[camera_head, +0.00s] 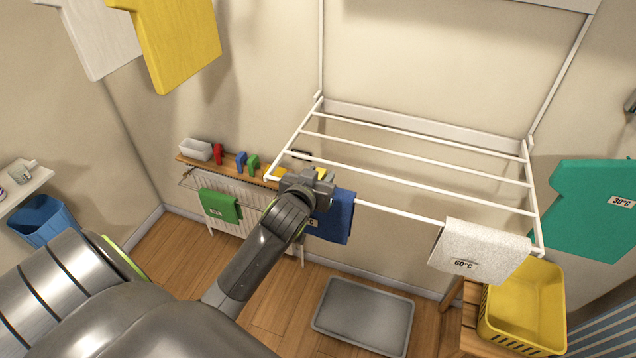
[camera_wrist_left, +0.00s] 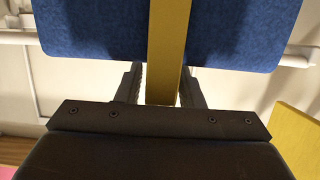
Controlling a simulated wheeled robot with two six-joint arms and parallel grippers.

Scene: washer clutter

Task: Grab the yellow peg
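In the left wrist view a yellow peg (camera_wrist_left: 168,50) stands upright between the two fingers of my left gripper (camera_wrist_left: 164,85), in front of a blue towel (camera_wrist_left: 90,30). The fingers lie close along both sides of the peg; whether they press on it is unclear. In the head view my left gripper (camera_head: 308,182) is at the front left of the drying rack, by the blue towel (camera_head: 338,218). A bit of yellow shows beside the gripper there, but the arm covers most of that spot. My right gripper is not in view.
The white drying rack (camera_head: 415,187) extends right, with a white towel (camera_head: 482,250) on its front bar. A wooden shelf (camera_head: 228,170) holds several small coloured things behind the arm. A yellow basket (camera_head: 525,305) stands right, and a grey tray (camera_head: 362,315) lies on the floor.

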